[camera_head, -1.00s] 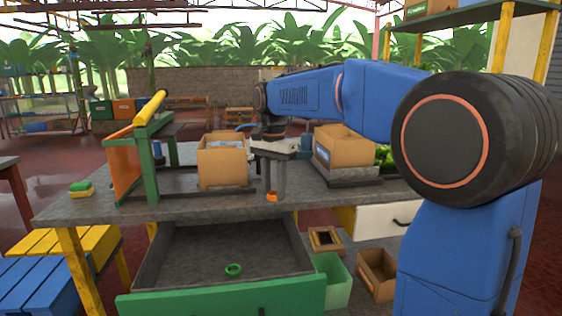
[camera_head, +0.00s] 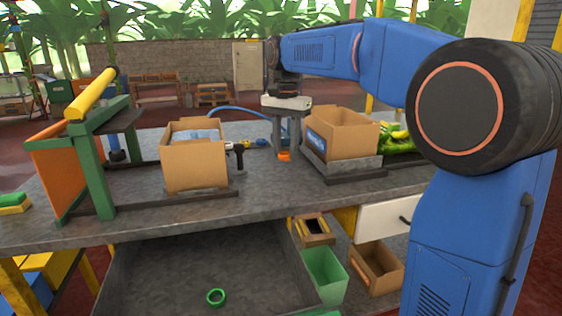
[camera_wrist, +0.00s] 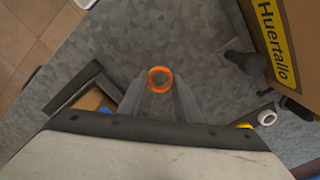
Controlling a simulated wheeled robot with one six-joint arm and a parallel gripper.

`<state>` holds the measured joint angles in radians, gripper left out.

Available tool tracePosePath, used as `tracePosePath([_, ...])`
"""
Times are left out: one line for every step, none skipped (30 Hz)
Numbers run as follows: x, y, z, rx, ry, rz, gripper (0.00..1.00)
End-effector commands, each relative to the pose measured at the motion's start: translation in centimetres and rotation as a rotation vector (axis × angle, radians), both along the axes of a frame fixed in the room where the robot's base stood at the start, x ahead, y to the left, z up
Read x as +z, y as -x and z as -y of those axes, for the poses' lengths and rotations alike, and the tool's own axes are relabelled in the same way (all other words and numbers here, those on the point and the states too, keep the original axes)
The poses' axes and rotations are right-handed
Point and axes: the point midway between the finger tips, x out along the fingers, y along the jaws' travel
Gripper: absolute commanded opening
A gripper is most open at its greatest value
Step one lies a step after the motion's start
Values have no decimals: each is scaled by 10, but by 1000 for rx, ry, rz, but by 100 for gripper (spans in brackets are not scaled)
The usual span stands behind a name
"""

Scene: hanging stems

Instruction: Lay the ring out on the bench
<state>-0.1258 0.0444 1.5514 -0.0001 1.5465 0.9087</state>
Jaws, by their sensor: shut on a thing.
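My gripper (camera_head: 284,152) is shut on an orange ring (camera_head: 284,156), over the bench top (camera_head: 258,190) between two cardboard boxes. In the wrist view the orange ring (camera_wrist: 160,79) sits at the tips of the two grey fingers, with the speckled bench (camera_wrist: 140,45) behind it. I cannot tell whether the ring touches the bench.
An open cardboard box (camera_head: 193,165) stands left of my gripper, and another (camera_head: 342,136) stands close on the right. A green and orange frame (camera_head: 95,165) is at the left end. Yellow-green produce (camera_head: 396,138) lies at the right. Bare bench lies in front.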

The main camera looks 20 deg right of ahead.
Motion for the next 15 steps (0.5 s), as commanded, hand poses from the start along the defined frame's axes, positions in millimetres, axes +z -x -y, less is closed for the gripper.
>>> tracePosePath([-5,0,0,0,1,-1,10])
tracePosePath([-8,0,0,0,0,0,10])
tracePosePath([-10,0,0,0,0,0,10])
tracePosePath([-11,0,0,0,0,0,10])
tracePosePath([-12,0,0,0,0,0,10])
tracePosePath([-14,0,0,0,0,0,10])
tracePosePath([-17,0,0,0,0,0,10])
tracePosePath([-20,0,0,-1,1,-1,10])
tracePosePath([-24,0,0,-1,1,-1,10])
tracePosePath([-28,0,0,-1,0,-1,10])
tracePosePath([-33,0,0,-1,0,-1,10])
tracePosePath([-39,0,0,-1,0,-1,10])
tracePosePath([-43,0,0,-1,0,-1,10])
tracePosePath([-46,0,0,-1,0,-1,10])
tracePosePath([-50,0,0,-1,0,-1,10])
